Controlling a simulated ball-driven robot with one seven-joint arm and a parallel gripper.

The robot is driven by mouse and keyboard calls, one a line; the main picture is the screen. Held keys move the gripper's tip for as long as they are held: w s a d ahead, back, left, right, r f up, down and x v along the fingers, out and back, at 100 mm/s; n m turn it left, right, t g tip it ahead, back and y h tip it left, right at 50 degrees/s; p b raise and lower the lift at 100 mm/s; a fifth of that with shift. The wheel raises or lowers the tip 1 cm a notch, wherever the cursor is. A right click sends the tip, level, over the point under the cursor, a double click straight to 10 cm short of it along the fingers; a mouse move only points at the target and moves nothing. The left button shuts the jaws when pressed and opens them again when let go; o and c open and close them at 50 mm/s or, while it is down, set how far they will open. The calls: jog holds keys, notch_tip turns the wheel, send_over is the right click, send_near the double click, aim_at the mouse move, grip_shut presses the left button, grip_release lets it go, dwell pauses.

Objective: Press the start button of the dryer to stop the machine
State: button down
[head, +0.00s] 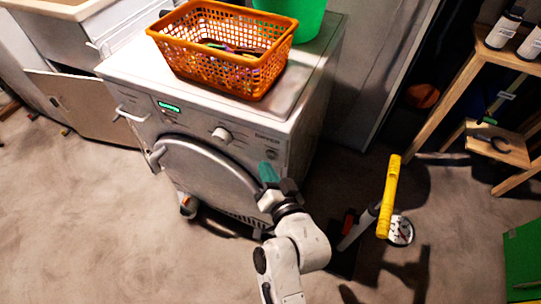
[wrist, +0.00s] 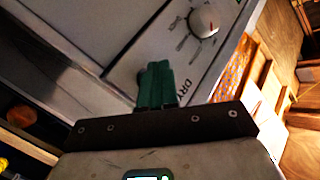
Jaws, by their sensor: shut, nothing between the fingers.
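The white dryer (head: 215,125) stands with its closed round door facing forward. Its front panel has a lit green display (head: 168,106) and a white knob (head: 222,135), which also shows in the wrist view (wrist: 203,22). A small dark round spot, apparently the start button (head: 271,153), sits at the panel's right end below the lettering. My gripper (head: 267,167) is shut and empty, with its green fingertips just below that spot. In the wrist view the green fingers (wrist: 156,72) lie in front of the panel and hide part of it; I cannot tell whether they touch it.
An orange basket (head: 225,50) and a green container (head: 290,18) stand on the dryer. A yellow-handled tool (head: 388,196) stands to the right of my arm. A wooden shelf (head: 470,75) is at far right. Open floor (head: 110,220) lies at left.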

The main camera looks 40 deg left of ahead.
jog(key=shift+w+a, duration=0.1)
jog(key=shift+w, duration=0.25)
jog(key=shift+w+a+b, duration=0.1)
jog(key=shift+w+b, duration=0.3)
jog(key=shift+b, duration=0.1)
dwell(0.6)
jog(key=shift+s, duration=0.15)
jog(key=shift+s+d+p, duration=0.25)
jog(key=shift+s+p, duration=0.4)
jog(key=shift+s, duration=0.1)
jog(key=shift+s+d+p, duration=0.2)
jog(key=shift+s+p, duration=0.5)
jog(key=shift+s, duration=0.1)
jog(key=shift+s+d+p, duration=0.15)
jog(key=shift+s+p, duration=0.5)
jog(key=shift+s, duration=0.1)
jog(key=shift+s+d+p, duration=0.2)
jog(key=shift+s+p, duration=0.5)
jog(key=shift+s, duration=0.1)
